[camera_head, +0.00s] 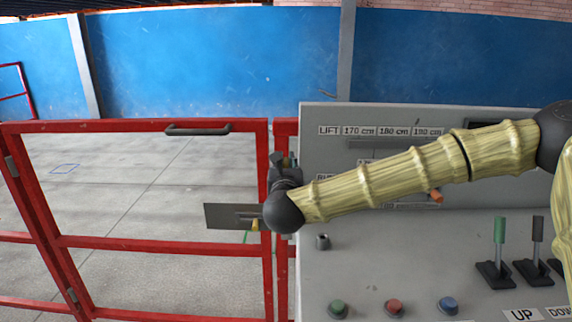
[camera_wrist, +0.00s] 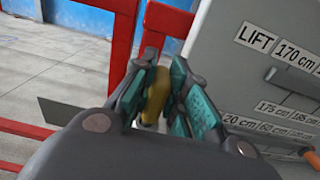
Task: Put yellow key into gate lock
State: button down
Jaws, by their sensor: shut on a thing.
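My gripper (camera_wrist: 164,68) is shut on the yellow key (camera_wrist: 156,96), which sits between the two teal finger pads in the wrist view. In the head view my gripper (camera_head: 284,163) is at the gate's right-hand upright, and the key in it is mostly hidden. The red gate (camera_head: 150,126) stands at the left. A grey plate (camera_head: 226,215) is at the gate's right edge, partly behind my wrist; it also shows in the wrist view (camera_wrist: 58,112). A small yellow bit (camera_head: 255,225) shows beside it. I cannot make out the lock opening or whether the key touches it.
A grey control panel (camera_head: 400,235) stands close on the right, with levers (camera_head: 500,240), coloured buttons (camera_head: 394,307) and labels. A dark handle (camera_head: 198,130) is on the gate's top rail. Open concrete floor lies behind the gate, with a blue wall beyond.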

jog(key=shift+f+b, duration=0.35)
jog(key=shift+f, duration=0.1)
jog(key=c, duration=1.3)
grip_release()
jog(key=shift+c, duration=0.2)
jog(key=shift+s, duration=0.1)
jog(key=s, duration=1.1)
jog(key=shift+s+d, duration=0.15)
jog(key=shift+s, duration=0.25)
